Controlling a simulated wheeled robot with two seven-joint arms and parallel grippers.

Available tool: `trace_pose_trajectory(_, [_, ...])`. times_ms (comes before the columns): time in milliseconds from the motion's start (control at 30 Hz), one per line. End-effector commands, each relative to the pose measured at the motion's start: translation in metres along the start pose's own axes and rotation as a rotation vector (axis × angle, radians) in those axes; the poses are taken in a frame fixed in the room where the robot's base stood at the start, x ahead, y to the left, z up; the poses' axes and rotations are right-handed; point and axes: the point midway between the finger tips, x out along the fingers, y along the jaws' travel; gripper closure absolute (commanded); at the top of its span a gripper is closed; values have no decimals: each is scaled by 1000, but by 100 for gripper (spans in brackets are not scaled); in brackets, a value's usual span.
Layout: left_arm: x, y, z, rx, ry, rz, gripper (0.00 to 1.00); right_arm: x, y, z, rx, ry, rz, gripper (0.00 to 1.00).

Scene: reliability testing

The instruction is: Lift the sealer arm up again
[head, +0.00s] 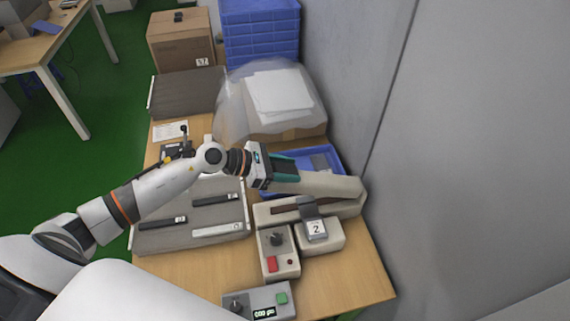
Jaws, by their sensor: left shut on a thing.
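The impulse sealer has a beige base (262,213) with a dark strip, near the right end of the wooden table. Its long beige sealer arm (325,184) runs from the hinge at the right toward the left, and a gap shows between it and the base. My left gripper (284,172), with teal fingers, is shut on the free left end of the sealer arm. The fingers and wrist hide part of that end. My right gripper is out of view.
A blue tray (330,155) lies just behind the sealer arm. A grey tray (190,238) holds dark strips. A wall (450,150) borders the right.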

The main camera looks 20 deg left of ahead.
Motion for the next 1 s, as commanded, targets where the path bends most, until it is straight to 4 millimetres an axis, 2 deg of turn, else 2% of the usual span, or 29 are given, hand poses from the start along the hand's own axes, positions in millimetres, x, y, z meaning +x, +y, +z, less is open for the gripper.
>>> trace_pose_trajectory(167, [-1,-1,-6,1,12,-2,96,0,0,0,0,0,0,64])
trace_pose_trajectory(200, [-1,-1,-6,2,12,-2,53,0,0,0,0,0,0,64])
trace_pose_trajectory(333, [-1,-1,-6,2,12,-2,33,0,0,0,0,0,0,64])
trace_pose_trajectory(600, [-1,-1,-3,1,8,-2,33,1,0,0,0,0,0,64])
trace_pose_trajectory(733, [-9,-1,-1,2,6,-3,33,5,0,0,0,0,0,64])
trace_pose_trajectory(867, [-30,-1,2,4,3,-3,33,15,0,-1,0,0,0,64])
trace_pose_trajectory(1000, [-62,0,3,6,0,-1,33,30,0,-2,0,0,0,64])
